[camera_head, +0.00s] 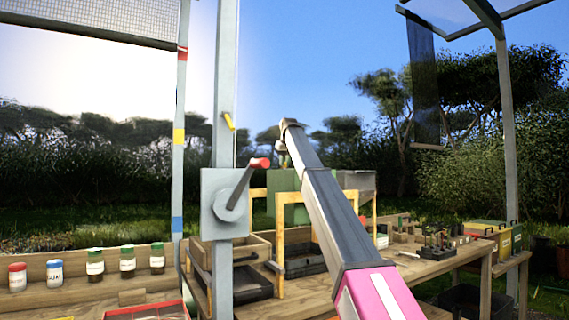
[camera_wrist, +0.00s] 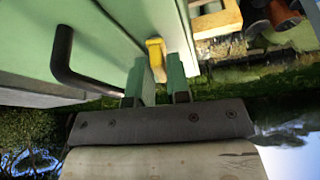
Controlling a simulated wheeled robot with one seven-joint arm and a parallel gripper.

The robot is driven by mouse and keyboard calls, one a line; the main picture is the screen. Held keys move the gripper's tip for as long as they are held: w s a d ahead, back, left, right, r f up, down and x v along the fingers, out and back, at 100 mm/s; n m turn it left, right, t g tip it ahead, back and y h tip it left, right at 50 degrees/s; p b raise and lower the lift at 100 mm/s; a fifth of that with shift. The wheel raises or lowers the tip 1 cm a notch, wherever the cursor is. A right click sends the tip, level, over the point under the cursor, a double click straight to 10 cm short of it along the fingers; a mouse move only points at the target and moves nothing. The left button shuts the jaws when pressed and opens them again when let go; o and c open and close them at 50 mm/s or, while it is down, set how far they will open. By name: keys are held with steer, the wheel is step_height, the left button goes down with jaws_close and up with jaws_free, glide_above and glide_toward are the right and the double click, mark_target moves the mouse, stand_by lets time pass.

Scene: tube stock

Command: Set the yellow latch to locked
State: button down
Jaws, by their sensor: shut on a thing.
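The yellow latch (camera_wrist: 155,52) shows in the wrist view on the edge of a pale green box front (camera_wrist: 110,40). My gripper (camera_wrist: 157,70) has its two green fingers on either side of the latch, shut on it. A dark bar handle (camera_wrist: 66,62) is on the same green front, left of the latch. In the head view the green box (camera_head: 285,183) stands behind my arm, and the latch on it is hidden. I cannot read the latch's locked or unlocked marking.
A grey post holds a grey plate (camera_head: 211,190) with a red-tipped lever, and a small yellow piece (camera_head: 229,121) higher up. Several jars stand on the left bench. Wooden frames and trays surround the green box. Yellow-lidded bins (camera_head: 492,233) stand at right.

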steer(key=m+h, duration=0.1)
steer(key=m, duration=0.3)
steer(key=shift+h, duration=0.4)
steer(key=m+h, duration=0.1)
steer(key=m, duration=0.3)
steer(key=shift+d, duration=0.1)
steer(key=m+h, duration=0.1)
steer(key=m, duration=0.1)
steer(key=m+h, duration=0.1)
steer(key=m, duration=0.1)
steer(key=shift+d+r+m+g, duration=0.1)
steer(key=shift+m+g, duration=0.2)
steer(key=shift+s+m+g+h, duration=0.1)
steer(key=shift+m+g+h, duration=0.35)
steer(key=shift+m, duration=1.05)
steer(key=c, duration=1.2)
jaws_free()
steer(key=shift+d, duration=0.1)
